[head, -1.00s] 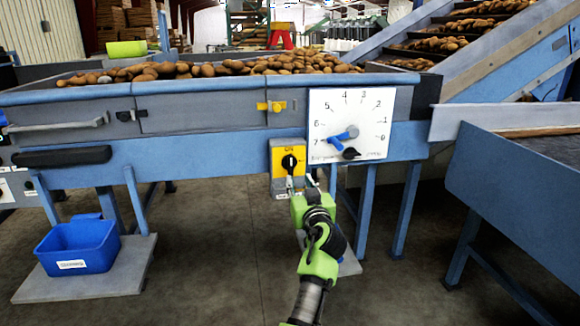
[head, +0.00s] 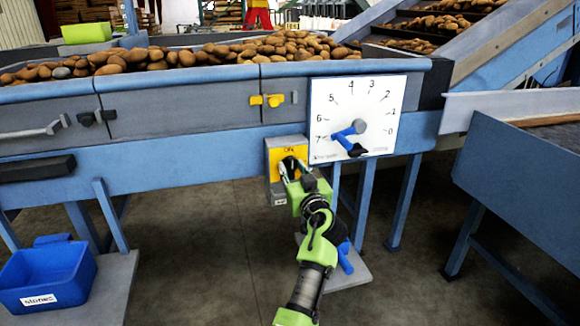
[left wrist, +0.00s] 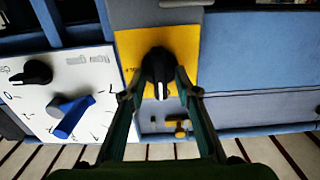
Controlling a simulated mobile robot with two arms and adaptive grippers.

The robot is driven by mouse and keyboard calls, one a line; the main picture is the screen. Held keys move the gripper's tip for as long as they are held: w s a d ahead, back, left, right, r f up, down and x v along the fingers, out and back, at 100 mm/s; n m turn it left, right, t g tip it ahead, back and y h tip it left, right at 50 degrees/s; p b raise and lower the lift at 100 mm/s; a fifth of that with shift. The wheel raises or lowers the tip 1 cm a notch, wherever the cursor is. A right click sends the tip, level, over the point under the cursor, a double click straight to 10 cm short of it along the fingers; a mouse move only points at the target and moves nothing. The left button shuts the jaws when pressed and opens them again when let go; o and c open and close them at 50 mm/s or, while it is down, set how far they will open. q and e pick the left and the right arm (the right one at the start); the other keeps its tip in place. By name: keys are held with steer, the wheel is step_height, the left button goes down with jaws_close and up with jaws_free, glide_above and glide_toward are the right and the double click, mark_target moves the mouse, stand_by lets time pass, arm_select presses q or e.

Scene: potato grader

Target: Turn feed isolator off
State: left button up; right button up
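The feed isolator is a yellow plate on a grey box (head: 280,191) under the hopper's front, left of the dial board. A label that seems to read ON is at its top. Its black rotary knob (left wrist: 158,68) shows in the left wrist view, partly covered by my fingers in the head view. My left gripper (head: 293,172) reaches it from below. In the left wrist view the two fingertips (left wrist: 162,76) are on either side of the knob, close to it; whether they press on it I cannot tell. My right gripper is not in view.
A white dial board (head: 385,98) with a blue pointer (head: 347,133) near 7 and a black knob (head: 357,150) is just right of the isolator. Potatoes (head: 215,52) fill the hopper above. A blue bin (head: 48,274) stands at lower left; a blue-sided table (head: 525,190) is at right.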

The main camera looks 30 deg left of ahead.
arm_select(q)
steer(key=shift+c, duration=0.3)
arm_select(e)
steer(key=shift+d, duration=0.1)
arm_select(q)
jaws_close()
steer(key=shift+m, duration=0.3)
steer(key=m, duration=0.2)
steer(key=shift+d+r+m+p, duration=0.1)
steer(key=shift+r+m+p, duration=0.05)
steer(key=shift+m+p, duration=0.25)
steer(key=m+p, duration=0.1)
steer(key=m, duration=0.2)
steer(key=shift+w+m, duration=0.1)
steer(key=shift+m, duration=0.2)
steer(key=m+p, duration=0.3)
steer(key=m, duration=0.2)
steer(key=shift+d+m, duration=0.1)
steer(key=shift+m, duration=0.2)
steer(key=shift+w+f+m+p, duration=0.15)
steer(key=shift+m+p, duration=0.65)
steer(key=shift+m, duration=0.55)
steer(key=shift+s+f+m+p, duration=0.15)
steer(key=shift+m+p, duration=0.6)
steer(key=shift+m, duration=0.6)
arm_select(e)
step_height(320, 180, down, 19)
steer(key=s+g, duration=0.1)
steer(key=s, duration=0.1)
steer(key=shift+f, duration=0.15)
